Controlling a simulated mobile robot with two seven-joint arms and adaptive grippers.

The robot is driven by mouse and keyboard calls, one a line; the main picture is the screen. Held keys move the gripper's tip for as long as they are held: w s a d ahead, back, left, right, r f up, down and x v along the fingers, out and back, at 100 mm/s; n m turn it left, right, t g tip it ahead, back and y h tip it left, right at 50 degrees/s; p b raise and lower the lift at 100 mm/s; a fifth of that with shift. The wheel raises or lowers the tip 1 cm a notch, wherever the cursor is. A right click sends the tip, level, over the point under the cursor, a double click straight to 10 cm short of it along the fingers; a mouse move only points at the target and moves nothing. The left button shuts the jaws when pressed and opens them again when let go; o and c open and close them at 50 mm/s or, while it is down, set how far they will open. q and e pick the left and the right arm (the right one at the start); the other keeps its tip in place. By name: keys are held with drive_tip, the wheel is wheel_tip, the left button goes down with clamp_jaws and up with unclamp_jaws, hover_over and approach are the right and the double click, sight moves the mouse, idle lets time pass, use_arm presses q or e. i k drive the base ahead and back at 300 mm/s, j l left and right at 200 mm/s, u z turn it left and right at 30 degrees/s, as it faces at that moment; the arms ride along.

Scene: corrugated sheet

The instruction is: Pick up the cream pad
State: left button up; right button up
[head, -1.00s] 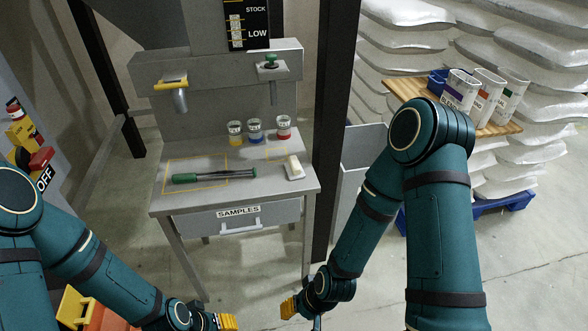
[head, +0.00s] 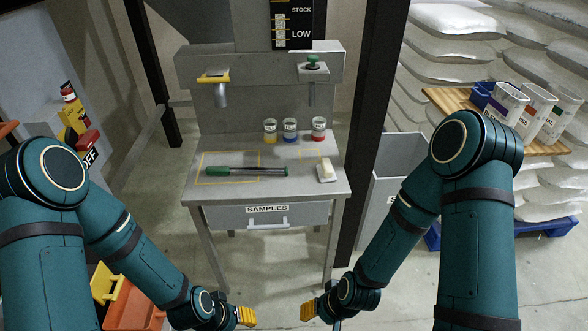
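The cream pad (head: 325,171) is a small pale block lying on the right end of the grey workbench (head: 220,191), near its right edge. My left gripper (head: 247,317) shows only as yellow fingers at the bottom of the head view, below and in front of the bench. My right gripper (head: 307,311) is also low, in front of the bench and below the pad. Both are well apart from the pad. The small, partly cropped view does not show whether either is open or shut.
A green-handled tool (head: 245,171) lies left of the pad. A dispenser with a green knob (head: 313,63) overhangs the bench. A dark post (head: 374,120) and grey bin (head: 395,190) stand right.

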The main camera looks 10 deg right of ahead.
sight(325, 170)
drive_tip(key=l+u, duration=0.15)
drive_tip(key=u, duration=0.9)
drive_tip(key=l+u, duration=0.4)
drive_tip(key=k+l+u, duration=0.1)
drive_tip(key=l+u, duration=0.25)
drive_tip(key=l, duration=0.15)
drive_tip(key=k+l+u, duration=0.1)
drive_tip(key=l, duration=0.2)
drive_tip(key=k+l+u, duration=0.1)
drive_tip(key=l, duration=0.25)
drive_tip(key=k+l+u, duration=0.15)
drive_tip(key=l, duration=0.15)
